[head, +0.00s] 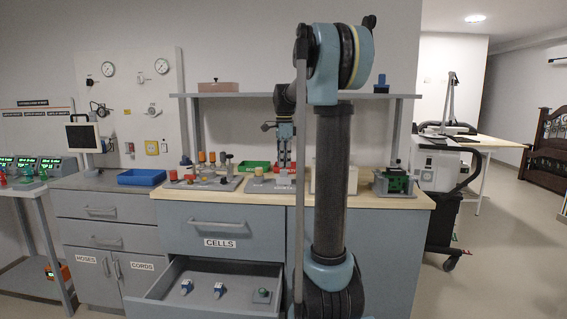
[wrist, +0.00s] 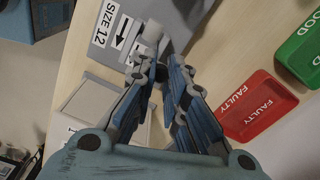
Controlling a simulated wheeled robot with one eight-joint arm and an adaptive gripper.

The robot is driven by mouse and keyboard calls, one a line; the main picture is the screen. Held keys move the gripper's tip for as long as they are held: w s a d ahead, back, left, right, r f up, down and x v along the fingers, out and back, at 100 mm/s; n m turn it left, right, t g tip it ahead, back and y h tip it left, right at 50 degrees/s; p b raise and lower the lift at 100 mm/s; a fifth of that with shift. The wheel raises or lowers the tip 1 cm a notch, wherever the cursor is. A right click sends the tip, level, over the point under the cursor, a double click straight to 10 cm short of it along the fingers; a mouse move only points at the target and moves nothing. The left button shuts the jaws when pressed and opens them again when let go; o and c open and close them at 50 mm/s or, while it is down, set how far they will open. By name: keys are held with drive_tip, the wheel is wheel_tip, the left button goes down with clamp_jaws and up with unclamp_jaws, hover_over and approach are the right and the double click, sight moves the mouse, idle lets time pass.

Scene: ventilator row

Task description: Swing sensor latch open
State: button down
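My gripper (wrist: 161,65) hangs fingers-down over the bench in the wrist view. Its fingers are partly apart, with a visible gap between their tips. A grey block labelled SIZE 12 (wrist: 112,28) with arrows lies just beyond the tips. A light grey rounded part (wrist: 150,32) stands at its edge, near the tips; I cannot tell whether it is the sensor latch or whether they touch. A small dark part shows between the tips. In the head view my gripper (head: 284,163) is above the bench, left of my arm column.
Red FAULTY tray (wrist: 252,107) and green GOOD tray (wrist: 303,50) lie to the right. A pale square plate (wrist: 90,105) lies left of the fingers. The CELLS drawer (head: 208,308) is open below the bench. A shelf (head: 230,95) runs behind my gripper.

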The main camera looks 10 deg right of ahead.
drive_tip(key=shift+n, duration=0.3)
drive_tip(key=n, duration=0.2)
drive_tip(key=d+n, duration=0.1)
drive_tip(key=n, duration=0.1)
drive_tip(key=shift+w, duration=0.1)
drive_tip(key=n, duration=0.4)
drive_tip(key=shift+w+d+n, duration=0.15)
drive_tip(key=shift+d+n, duration=0.15)
drive_tip(key=shift+n, duration=0.1)
drive_tip(key=n, duration=0.4)
drive_tip(key=shift+w+d, duration=0.25)
drive_tip(key=shift+w+d+n, duration=0.1)
drive_tip(key=shift+w+n, duration=0.05)
drive_tip(key=shift+n, duration=0.95)
drive_tip(key=shift+w+d+n, duration=0.1)
drive_tip(key=shift+w+n, duration=0.05)
drive_tip(key=shift+n, duration=0.95)
drive_tip(key=c, duration=1.6)
unclamp_jaws()
